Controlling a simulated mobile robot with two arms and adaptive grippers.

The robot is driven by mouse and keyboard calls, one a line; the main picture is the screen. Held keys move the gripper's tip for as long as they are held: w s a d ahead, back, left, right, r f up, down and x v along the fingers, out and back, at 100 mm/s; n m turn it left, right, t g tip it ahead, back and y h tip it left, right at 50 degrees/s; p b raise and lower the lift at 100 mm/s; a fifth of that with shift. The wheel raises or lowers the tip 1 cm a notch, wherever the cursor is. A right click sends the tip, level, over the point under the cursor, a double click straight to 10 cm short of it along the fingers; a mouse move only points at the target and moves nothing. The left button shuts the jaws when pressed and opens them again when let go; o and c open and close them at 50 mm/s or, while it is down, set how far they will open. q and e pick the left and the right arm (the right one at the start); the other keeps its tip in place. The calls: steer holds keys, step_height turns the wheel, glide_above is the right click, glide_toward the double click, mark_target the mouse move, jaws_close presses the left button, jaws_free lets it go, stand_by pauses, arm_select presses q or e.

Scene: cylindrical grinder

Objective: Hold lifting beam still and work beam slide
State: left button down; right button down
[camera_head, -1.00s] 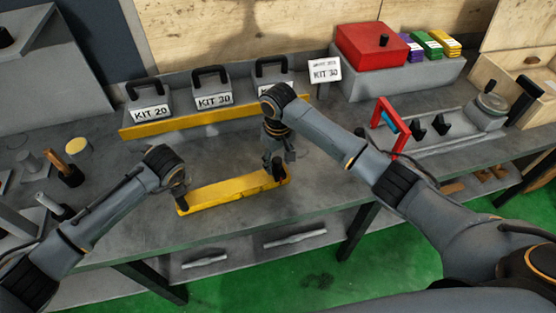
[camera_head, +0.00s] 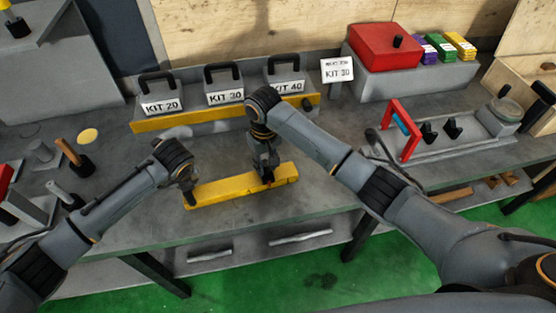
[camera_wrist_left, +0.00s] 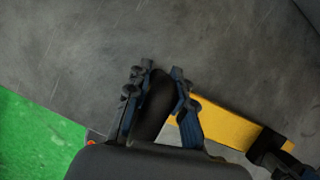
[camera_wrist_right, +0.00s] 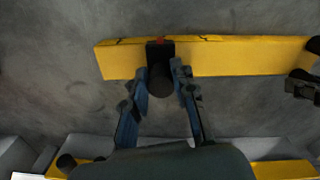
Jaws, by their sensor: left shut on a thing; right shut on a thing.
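The yellow lifting beam (camera_head: 225,189) lies on the grey bench top. My left gripper (camera_head: 187,190) is at the beam's left end. In the left wrist view its fingers (camera_wrist_left: 160,90) are shut on a dark upright handle (camera_wrist_left: 154,108). My right gripper (camera_head: 266,172) is over the beam towards its right end. In the right wrist view its fingers (camera_wrist_right: 162,82) are shut on the dark round knob (camera_wrist_right: 160,84) of the black slide (camera_wrist_right: 160,50). A small red mark shows on the beam beside the slide. My fingers partly hide the knob.
Kit boxes with black handles (camera_head: 224,88) stand behind another yellow beam (camera_head: 190,118) at the back. A sign (camera_head: 337,70) reads KIT 30. A red box (camera_head: 383,47) and red frame (camera_head: 402,130) are at right. Small tools (camera_head: 74,158) stand at left.

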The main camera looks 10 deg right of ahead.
mark_target(266, 164)
steer(key=c, duration=1.1)
jaws_free()
steer(key=shift+o, duration=0.2)
step_height(266, 164, up, 12)
steer(key=shift+s, duration=0.1)
arm_select(q)
steer(key=c, duration=1.1)
jaws_free()
steer(key=shift+d, duration=0.1)
steer(key=shift+r, duration=0.15)
steer(key=v, duration=1.1)
steer(key=shift+s+r, duration=0.2)
steer(key=shift+r, duration=0.1)
